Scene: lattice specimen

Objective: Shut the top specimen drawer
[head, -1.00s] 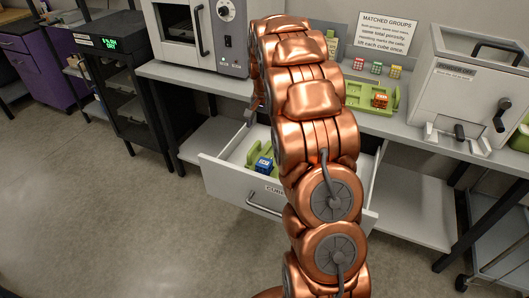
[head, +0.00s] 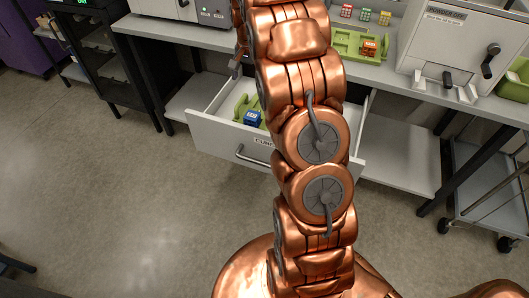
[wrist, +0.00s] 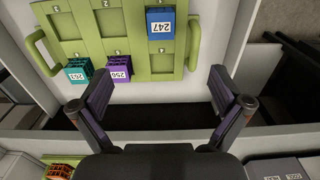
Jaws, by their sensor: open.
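The specimen drawer (head: 205,130) stands pulled out below the bench, with a bar handle (head: 255,158) on its grey front. In it lies a green tray (wrist: 125,63), holding a blue cube (wrist: 160,24) marked 247, a purple cube (wrist: 118,68) and a teal cube (wrist: 78,70). The blue cube also shows in the head view (head: 252,118). My gripper (wrist: 165,103) is open and empty, its fingers apart above the drawer's inner end near the bench edge. In the head view my copper arm hides most of the gripper and the middle of the drawer.
A black rack (head: 92,52) stands left and a wheeled cart (head: 485,195) right. The floor (head: 140,215) in front is clear.

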